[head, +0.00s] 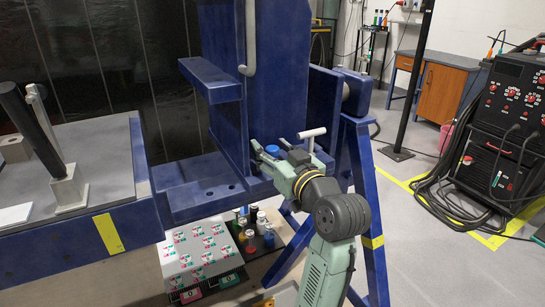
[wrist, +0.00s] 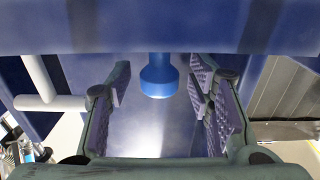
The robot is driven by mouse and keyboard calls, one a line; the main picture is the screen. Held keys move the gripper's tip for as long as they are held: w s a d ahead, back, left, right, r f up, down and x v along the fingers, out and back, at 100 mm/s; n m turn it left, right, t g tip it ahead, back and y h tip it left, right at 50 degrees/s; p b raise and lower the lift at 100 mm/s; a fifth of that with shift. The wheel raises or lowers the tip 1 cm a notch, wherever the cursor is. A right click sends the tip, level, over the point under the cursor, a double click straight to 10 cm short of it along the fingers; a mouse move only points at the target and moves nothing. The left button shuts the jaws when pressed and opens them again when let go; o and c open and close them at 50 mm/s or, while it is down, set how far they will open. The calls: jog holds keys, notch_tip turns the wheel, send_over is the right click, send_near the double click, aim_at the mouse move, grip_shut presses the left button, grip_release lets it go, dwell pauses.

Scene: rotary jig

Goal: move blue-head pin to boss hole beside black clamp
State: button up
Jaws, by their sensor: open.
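The blue-head pin (head: 272,149) stands at the blue jig's lower ledge in the head view, with only its blue head showing. In the wrist view its round blue head (wrist: 159,80) lies centred between the fingertips. My gripper (head: 269,153) is open around the pin's head. In the wrist view my gripper (wrist: 158,92) shows a clear gap on both sides of the head, with no contact visible. A black-handled clamp (head: 35,135) stands on a grey block at the left table. I cannot make out a boss hole beside it.
A white T-handle (head: 312,133) sticks out just right of my gripper; it also shows in the wrist view (wrist: 48,103). Blue jig plates (head: 280,70) rise close behind. The ledge (head: 195,195) has dark holes. Several bottles (head: 250,232) stand below. A welder (head: 505,120) is at right.

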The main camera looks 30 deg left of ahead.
jog(key=shift+c, duration=0.5)
grip_shut()
